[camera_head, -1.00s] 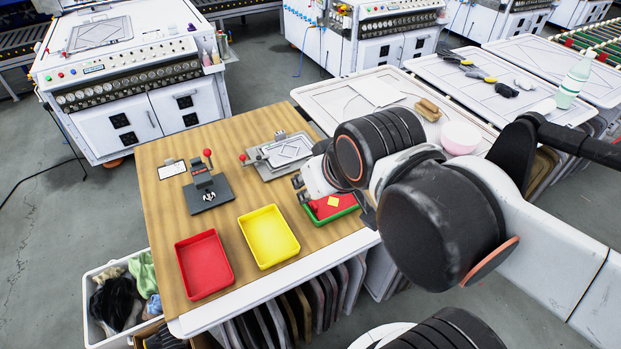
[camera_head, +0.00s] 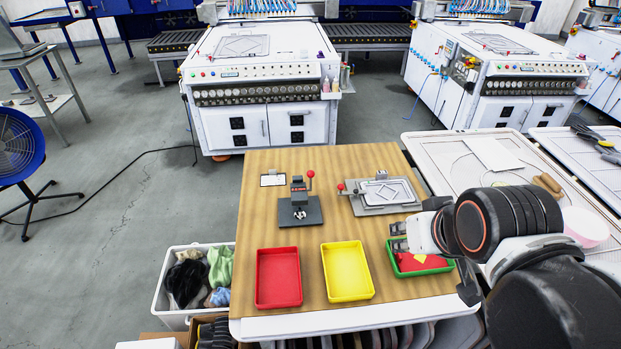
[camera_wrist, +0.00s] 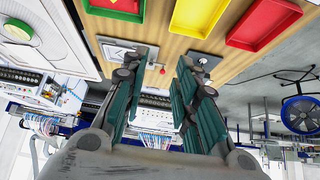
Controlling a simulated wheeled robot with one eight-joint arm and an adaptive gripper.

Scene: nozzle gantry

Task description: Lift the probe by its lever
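A small upright device (camera_head: 299,198) on a dark base stands on the wooden table, with a red-knobbed lever (camera_head: 310,175) at its upper right. A flat grey fixture (camera_head: 384,194) to its right also has a red knob (camera_head: 341,187), at its left. I cannot tell which one holds the probe. My gripper (camera_head: 398,237) is above the table's right part, near the green tray and apart from both devices. In the wrist view, the fingers (camera_wrist: 162,66) are spread and empty; the upright device (camera_wrist: 207,60) shows upside down beyond the right finger.
A red tray (camera_head: 278,278), a yellow tray (camera_head: 347,271) and a green tray (camera_head: 418,270) with red contents line the table's front. A small framed card (camera_head: 273,180) lies at the back left. White machines (camera_head: 262,90) stand behind. A bin of cloths (camera_head: 168,300) is left.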

